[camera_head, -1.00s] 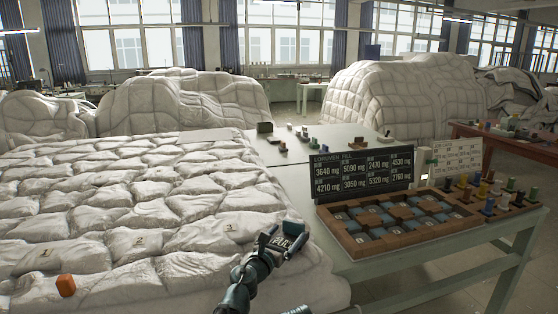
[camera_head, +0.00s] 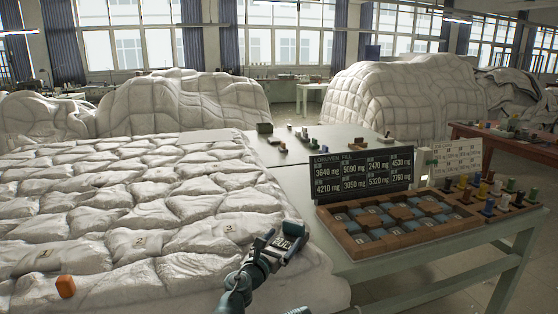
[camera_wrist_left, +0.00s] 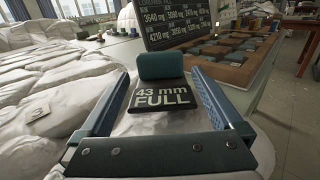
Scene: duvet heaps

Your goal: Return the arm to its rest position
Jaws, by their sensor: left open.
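My left gripper (camera_head: 286,238) is over the near right corner of the quilted white duvet (camera_head: 110,200). Its two fingers stand wide apart in the left wrist view (camera_wrist_left: 160,72). A teal block (camera_wrist_left: 161,65) and a dark plate (camera_wrist_left: 162,97) reading "43 mm FULL" show between the fingers, with a gap on each side. The plate also shows small in the head view. I cannot tell whether the block and plate touch the duvet. My right gripper is not in view.
An orange block (camera_head: 66,286) lies on the duvet's front left, near a number 1 mark. A pale green table (camera_head: 385,265) at right bears a dark number board (camera_head: 362,175) and a brown compartment tray (camera_head: 350,240). More duvet heaps (camera_head: 185,100) stand behind.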

